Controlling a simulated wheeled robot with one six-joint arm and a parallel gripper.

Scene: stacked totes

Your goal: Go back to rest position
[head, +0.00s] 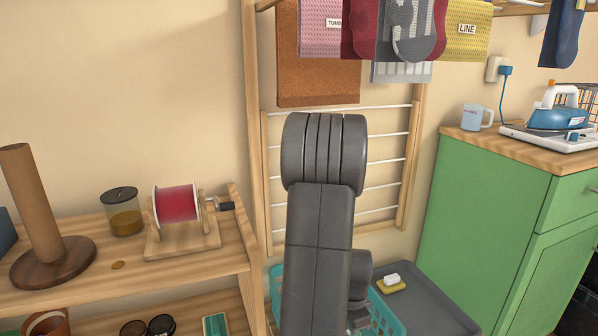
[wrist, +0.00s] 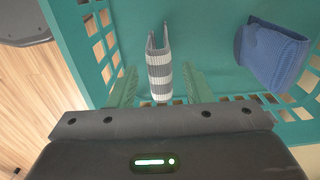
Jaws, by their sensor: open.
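My gripper (wrist: 160,72) is open in the wrist view, with its two green fingers set apart above the inside of a teal basket (wrist: 75,50). A grey-and-white striped cloth piece (wrist: 160,68) appears between the fingers, and neither finger closes on it. A blue folded cloth (wrist: 275,55) lies to the right in the basket. In the head view my arm stands in the middle and hides much of the teal basket (head: 392,316); my fingertips do not show there.
A wooden shelf (head: 230,255) with a red spool (head: 176,203), a jar (head: 124,212) and a cardboard tube (head: 32,205) stands left. A drying rack (head: 418,150) with hanging cloths stands behind my arm. A green cabinet (head: 475,210) with an iron (head: 558,112) and mug (head: 477,117) stands right.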

